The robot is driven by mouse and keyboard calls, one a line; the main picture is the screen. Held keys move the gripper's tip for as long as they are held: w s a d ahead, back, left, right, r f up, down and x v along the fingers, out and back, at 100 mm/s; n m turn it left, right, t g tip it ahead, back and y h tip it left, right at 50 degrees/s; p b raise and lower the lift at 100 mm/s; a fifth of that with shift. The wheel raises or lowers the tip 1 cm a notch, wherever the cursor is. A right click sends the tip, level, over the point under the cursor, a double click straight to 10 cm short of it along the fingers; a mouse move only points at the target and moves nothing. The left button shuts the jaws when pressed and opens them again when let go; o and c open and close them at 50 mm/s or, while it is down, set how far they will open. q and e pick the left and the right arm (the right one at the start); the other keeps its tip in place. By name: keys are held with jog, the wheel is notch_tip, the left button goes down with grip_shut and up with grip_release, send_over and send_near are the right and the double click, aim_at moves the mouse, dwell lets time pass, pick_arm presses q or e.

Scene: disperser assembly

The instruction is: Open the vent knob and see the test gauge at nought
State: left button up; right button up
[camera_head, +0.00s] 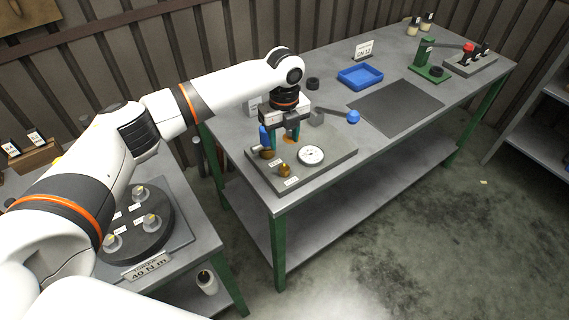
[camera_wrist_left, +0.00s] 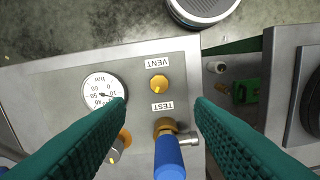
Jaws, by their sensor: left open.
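The brass vent knob (camera_head: 284,170) stands near the front corner of the grey test plate (camera_head: 330,165). In the left wrist view the vent knob (camera_wrist_left: 159,85) sits beside its VENT label (camera_wrist_left: 159,61). The round white test gauge (camera_head: 311,155) is on the same plate; it also shows in the left wrist view (camera_wrist_left: 104,90), its needle too small to read surely. A TEST valve (camera_wrist_left: 166,127) with a blue handle (camera_wrist_left: 169,158) lies between the fingers' lines. My left gripper (camera_head: 284,134) is open and empty above the plate, apart from the vent knob. My right gripper is out of view.
A blue tray (camera_head: 360,76), a dark mat (camera_head: 396,107) and a blue-ended lever (camera_head: 353,117) are on the bench to the right. A green press (camera_head: 429,70) stands farther right. A round torque fixture (camera_head: 135,222) is on the near left table.

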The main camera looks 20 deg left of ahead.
aim_at(284, 167)
pick_arm(q)
notch_tip(284, 167, down, 11)
jog(key=shift+f+p, duration=0.15)
jog(key=shift+p, duration=1.05)
jog(key=c, duration=1)
